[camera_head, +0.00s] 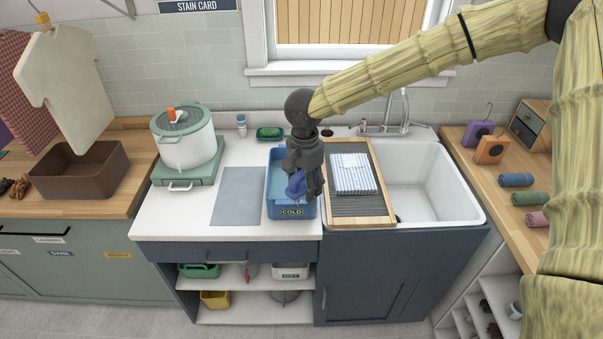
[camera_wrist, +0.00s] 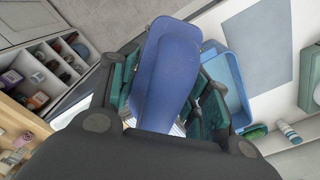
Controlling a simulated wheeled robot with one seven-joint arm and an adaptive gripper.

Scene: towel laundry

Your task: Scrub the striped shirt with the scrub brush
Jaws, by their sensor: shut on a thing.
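The striped shirt (camera_head: 352,173) lies folded, white with blue stripes, on the wood-framed washboard (camera_head: 361,208) at the left side of the sink. My gripper (camera_head: 303,183) is above the blue tub marked COLD (camera_head: 291,211), to the left of the shirt and apart from it. It is shut on a blue thing, which seems to be the scrub brush (camera_head: 295,184). In the wrist view the brush (camera_wrist: 168,72) shows as a smooth blue body between my dark green fingers. Its bristles are hidden.
The white sink basin (camera_head: 418,185) is empty, with a faucet (camera_head: 398,115) behind it. A grey mat (camera_head: 239,196) lies left of the tub, and a white pot (camera_head: 186,142) stands farther left. A green soap dish (camera_head: 270,133) sits behind the tub.

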